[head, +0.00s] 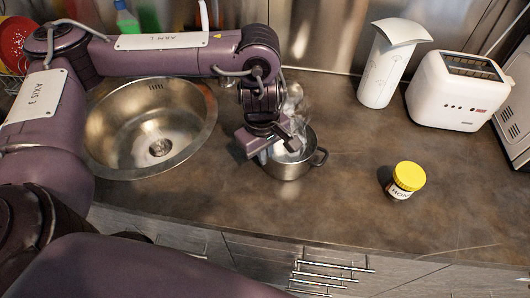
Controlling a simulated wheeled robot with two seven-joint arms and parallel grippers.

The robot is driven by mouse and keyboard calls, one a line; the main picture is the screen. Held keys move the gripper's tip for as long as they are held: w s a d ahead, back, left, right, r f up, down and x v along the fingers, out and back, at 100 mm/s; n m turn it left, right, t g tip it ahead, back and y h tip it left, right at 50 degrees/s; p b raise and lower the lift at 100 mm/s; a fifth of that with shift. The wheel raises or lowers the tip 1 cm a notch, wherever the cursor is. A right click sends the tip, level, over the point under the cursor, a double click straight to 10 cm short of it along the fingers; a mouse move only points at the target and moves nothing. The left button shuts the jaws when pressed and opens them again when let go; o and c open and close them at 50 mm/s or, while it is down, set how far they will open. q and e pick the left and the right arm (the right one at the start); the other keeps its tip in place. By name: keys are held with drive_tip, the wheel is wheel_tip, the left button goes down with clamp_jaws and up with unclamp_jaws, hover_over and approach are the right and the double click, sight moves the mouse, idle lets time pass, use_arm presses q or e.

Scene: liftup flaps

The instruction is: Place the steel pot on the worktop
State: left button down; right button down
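The steel pot (294,166) is a small shiny pot at the worktop (330,205), right of the sink. A dark handle shows on its right side. My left gripper (272,147) is at the pot's left side and hides its left rim and any handle there. It overlaps the pot in the picture, and I cannot tell whether its fingers are open or shut on the rim. Whether the pot rests on the worktop or is held just above it is also unclear. My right gripper is not in view.
A round steel sink (150,130) is on the left. A yellow-lidded jar (405,180) stands right of the pot. A white paper roll holder (385,72) and a white toaster (458,92) stand at the back right. The worktop between pot and jar is clear.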

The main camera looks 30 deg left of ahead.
use_arm(q)
drive_tip(key=c, duration=2.1)
unclamp_jaws()
drive_tip(key=shift+f, duration=0.15)
drive_tip(key=o, duration=0.5)
drive_tip(key=shift+r, duration=0.3)
drive_tip(key=r, duration=0.4)
drive_tip(key=r+p, duration=0.1)
drive_tip(key=r, duration=0.6)
drive_tip(key=shift+s+a+r+p, duration=0.1)
drive_tip(key=shift+s+r+p, duration=0.3)
